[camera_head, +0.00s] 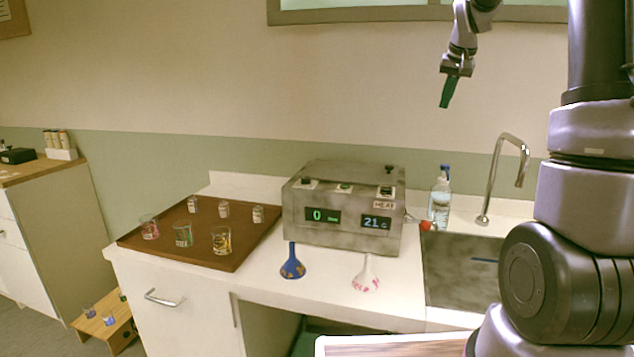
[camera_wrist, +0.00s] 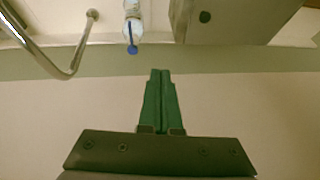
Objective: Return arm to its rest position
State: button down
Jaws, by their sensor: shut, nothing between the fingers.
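My gripper (camera_head: 446,104) hangs high in the air, in front of the wall and above the right part of the counter. Its green fingers point down and are shut with nothing between them. In the wrist view, the gripper (camera_wrist: 160,72) shows its two green fingers side by side against the plain wall. My arm comes in from the right of the head view, and part of it is cut off by the top edge.
Below stand the grey heater box (camera_head: 343,211), a clear bottle (camera_head: 440,205), a tall curved faucet (camera_head: 497,180) and a sink (camera_head: 462,270). A brown tray (camera_head: 190,255) with several small glasses is at left. Blue (camera_head: 292,267) and white (camera_head: 366,278) funnels stand in front. Air around the gripper is clear.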

jog(key=s+a+r+t, duration=0.15)
jog(key=s+a, duration=0.25)
jog(key=s, duration=0.5)
jog(key=s+a+r+g, duration=0.1)
jog(key=s+a+r, duration=0.2)
jog(key=s, duration=0.5)
jog(key=s+a+f+y, duration=0.1)
jog(key=s+a+f, duration=0.1)
jog(key=s, duration=0.6)
jog(key=s+a+f+t+y, duration=0.1)
jog(key=s+a+f, duration=0.1)
jog(key=s, duration=0.7)
jog(key=shift+a+f+m, duration=0.3)
jog(key=shift+a+f, duration=0.1)
jog(key=shift+a, duration=0.1)
